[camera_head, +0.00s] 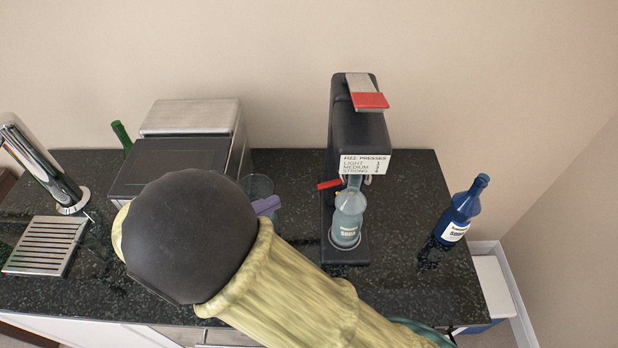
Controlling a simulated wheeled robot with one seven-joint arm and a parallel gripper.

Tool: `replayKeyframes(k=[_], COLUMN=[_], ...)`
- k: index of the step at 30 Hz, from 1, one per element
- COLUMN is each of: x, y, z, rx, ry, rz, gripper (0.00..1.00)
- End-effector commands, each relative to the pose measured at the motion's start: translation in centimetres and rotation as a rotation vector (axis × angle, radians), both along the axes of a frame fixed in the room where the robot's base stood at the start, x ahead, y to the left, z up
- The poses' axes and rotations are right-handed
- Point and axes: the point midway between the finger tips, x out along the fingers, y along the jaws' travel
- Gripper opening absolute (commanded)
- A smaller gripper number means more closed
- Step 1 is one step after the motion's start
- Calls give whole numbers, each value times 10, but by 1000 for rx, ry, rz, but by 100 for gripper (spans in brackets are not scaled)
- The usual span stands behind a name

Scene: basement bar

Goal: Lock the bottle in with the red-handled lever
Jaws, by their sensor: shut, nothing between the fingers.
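A black soda machine (358,130) stands on the dark counter. A clear pale-blue bottle (348,222) stands upright in it, its neck under the head. Whether its neck is locked cannot be seen. A small red handle (329,184) sticks out to the left beside the bottle's neck. A silver lever with a broad red end (370,100) lies on top of the machine. My arm covers the lower middle. A small purple part, apparently the tip of my gripper (267,205), shows past it, left of the red handle and apart from it. The rest of the gripper is hidden.
A dark blue bottle (459,212) stands at the counter's right. A clear glass (258,188) is close to the purple tip. A boxy metal-topped appliance (190,118), a green bottle (121,136), a chrome tap (40,160) and a drip grate (45,246) are at left.

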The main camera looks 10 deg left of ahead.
Motion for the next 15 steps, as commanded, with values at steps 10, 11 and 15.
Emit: replayKeyframes(k=[10, 11, 15], x=[7, 9, 24], y=[-7, -9, -21], z=[0, 0, -1], rx=[-1, -1, -2], ry=[3, 3, 3], rz=[-5, -6, -7], gripper=[0, 0, 0])
